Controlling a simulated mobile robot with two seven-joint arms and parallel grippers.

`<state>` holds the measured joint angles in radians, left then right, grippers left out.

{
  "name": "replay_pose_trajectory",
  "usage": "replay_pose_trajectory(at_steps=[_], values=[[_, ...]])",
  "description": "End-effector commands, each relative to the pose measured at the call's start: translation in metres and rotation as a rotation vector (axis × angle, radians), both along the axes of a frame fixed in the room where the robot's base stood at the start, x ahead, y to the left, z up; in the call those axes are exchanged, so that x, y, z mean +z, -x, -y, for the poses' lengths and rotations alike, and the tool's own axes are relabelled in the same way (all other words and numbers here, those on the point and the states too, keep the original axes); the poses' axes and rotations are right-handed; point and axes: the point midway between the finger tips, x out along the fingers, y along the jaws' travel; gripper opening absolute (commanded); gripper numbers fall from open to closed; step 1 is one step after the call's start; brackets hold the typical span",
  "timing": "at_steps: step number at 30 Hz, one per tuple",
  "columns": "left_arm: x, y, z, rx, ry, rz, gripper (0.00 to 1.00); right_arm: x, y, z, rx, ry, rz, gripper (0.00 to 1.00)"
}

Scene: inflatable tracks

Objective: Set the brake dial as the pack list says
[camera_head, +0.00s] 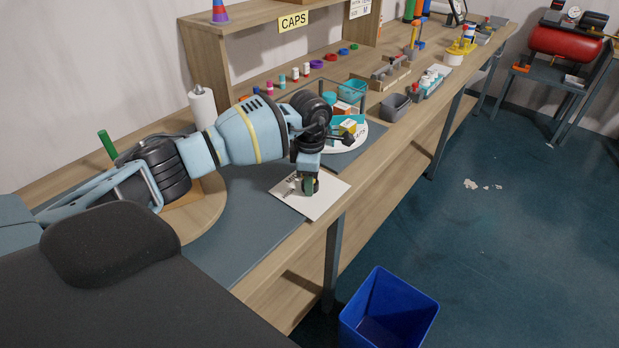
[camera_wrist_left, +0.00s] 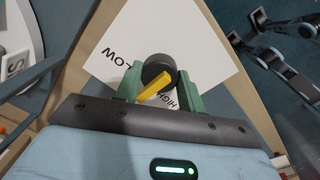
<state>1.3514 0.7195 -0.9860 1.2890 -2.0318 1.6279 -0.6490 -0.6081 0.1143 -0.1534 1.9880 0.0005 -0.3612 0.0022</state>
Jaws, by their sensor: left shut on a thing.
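The brake dial is a dark round knob (camera_wrist_left: 158,70) with a yellow bar across it, on a white card (camera_wrist_left: 127,38) printed LOW and HIGH. In the left wrist view the bar slants from lower left to upper right; LOW lies left of the knob and HIGH below right. I cannot tell which bar end is the pointer. My left gripper (camera_head: 309,184) is over the card (camera_head: 328,197) at the bench's front edge, its green fingers (camera_wrist_left: 156,82) shut on the knob from both sides. A white sheet (camera_head: 360,8) on the shelf is cut off; its full text is unreadable. My right gripper is not in view.
A grey bin (camera_head: 395,106) stands farther along. A blue bin (camera_head: 390,310) is on the floor below the bench edge.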

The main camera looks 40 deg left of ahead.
Motion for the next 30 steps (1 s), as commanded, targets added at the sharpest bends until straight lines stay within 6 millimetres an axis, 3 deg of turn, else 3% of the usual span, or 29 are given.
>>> replay_pose_trajectory(at_steps=[13, 14, 18, 30], values=[[-0.0011, 0.0001, 0.0005, 0.008, 0.001, -0.001, 0.17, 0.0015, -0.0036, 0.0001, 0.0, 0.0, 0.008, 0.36], [-0.0011, 0.0001, 0.0005, 0.008, 0.001, -0.001, 0.41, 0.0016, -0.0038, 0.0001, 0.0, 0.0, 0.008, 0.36], [-0.001, 0.0002, 0.0004, 0.008, 0.0, -0.001, 0.59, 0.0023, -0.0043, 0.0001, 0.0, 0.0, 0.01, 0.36], [0.0069, -0.0005, 0.0001, 0.009, 0.0, 0.002, 0.61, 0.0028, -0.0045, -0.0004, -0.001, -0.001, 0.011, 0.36]])
